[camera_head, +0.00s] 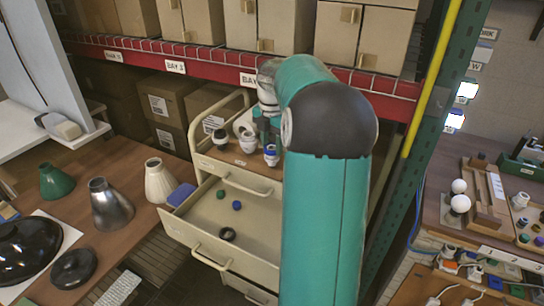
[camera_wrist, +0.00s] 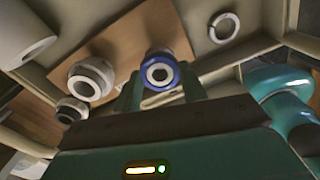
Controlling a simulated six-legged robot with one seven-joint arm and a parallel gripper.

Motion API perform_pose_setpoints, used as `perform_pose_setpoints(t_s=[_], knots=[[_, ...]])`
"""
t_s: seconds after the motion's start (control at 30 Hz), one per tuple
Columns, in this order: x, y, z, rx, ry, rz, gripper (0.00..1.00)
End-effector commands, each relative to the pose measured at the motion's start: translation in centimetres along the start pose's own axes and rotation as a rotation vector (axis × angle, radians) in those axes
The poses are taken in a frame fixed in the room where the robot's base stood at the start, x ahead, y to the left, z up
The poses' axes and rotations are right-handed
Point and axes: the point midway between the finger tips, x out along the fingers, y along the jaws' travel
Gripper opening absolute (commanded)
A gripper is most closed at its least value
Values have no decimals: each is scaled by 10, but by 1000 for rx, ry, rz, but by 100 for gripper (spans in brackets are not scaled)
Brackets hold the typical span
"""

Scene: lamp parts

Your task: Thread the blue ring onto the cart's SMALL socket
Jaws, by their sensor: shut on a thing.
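The blue ring (camera_wrist: 151,58) is between the fingertips of my gripper (camera_wrist: 160,84) in the wrist view, and my gripper is shut on it. A pale socket with a dark opening shows through the ring; I cannot tell whether the ring is around it or just above it. In the head view the ring shows as a blue band (camera_head: 271,149) at a white socket on the cart top (camera_head: 236,156), under my gripper (camera_head: 268,137). A larger white socket (camera_wrist: 91,79) and a dark-rimmed one (camera_wrist: 70,110) stand to the left in the wrist view.
The cart's open drawer (camera_head: 205,210) holds a green piece, a blue piece and a dark ring (camera_head: 227,233). A pale ring (camera_wrist: 223,27) lies apart at upper right. A wooden table (camera_head: 125,185) with lamp shades stands left. A green shelf post (camera_head: 420,130) rises right of my arm.

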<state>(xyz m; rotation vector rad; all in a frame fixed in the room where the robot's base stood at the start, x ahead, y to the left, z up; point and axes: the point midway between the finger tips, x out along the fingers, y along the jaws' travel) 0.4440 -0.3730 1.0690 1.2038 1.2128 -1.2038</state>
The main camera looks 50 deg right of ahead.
Motion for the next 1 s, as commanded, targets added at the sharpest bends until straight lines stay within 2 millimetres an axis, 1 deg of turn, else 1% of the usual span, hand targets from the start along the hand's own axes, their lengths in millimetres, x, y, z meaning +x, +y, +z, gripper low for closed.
perform_pose_setpoints(t_s=[1.0], knots=[[10,0,0,0,0,0,20]])
